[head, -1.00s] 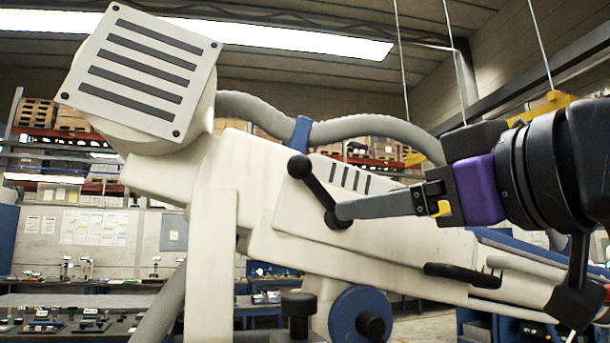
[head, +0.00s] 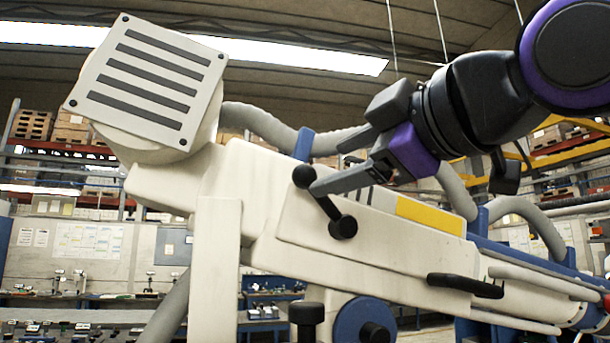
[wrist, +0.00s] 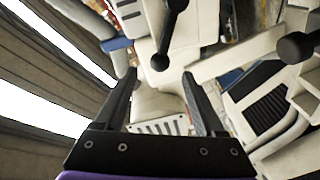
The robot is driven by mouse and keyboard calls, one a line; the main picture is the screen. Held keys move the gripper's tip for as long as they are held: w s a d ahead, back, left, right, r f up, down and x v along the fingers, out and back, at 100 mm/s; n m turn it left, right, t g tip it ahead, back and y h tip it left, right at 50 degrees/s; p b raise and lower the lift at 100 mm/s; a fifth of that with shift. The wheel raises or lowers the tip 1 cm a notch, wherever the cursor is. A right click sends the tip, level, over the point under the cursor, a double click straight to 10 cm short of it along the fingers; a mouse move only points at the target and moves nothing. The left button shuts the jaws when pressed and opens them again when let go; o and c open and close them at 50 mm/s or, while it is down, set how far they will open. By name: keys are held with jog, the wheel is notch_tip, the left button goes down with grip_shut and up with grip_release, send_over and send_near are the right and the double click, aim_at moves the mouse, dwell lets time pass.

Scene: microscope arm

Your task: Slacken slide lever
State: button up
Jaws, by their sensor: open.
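The black lever (head: 323,203) with a ball at each end sits on the cream side of the machine arm. It slants from its upper-left ball (head: 304,177) down to its lower-right ball at the hub (head: 343,226). My gripper (head: 328,168) is open and empty, coming from the upper right, with its lower fingertip close to the upper ball. In the wrist view, one lever ball (wrist: 160,62) shows between the lines of my two fingers, near the tips. Contact cannot be told.
A black handle (head: 465,285) sticks out lower right on the machine arm. A blue wheel (head: 362,322) and a dark knob (head: 306,314) are below. The slotted head (head: 150,82) is upper left. A grey hose (head: 260,122) runs behind my gripper.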

aim_at(313, 175)
jog(key=x, duration=0.8)
jog(key=shift+c, duration=0.3)
grip_shut()
dwell(1.0)
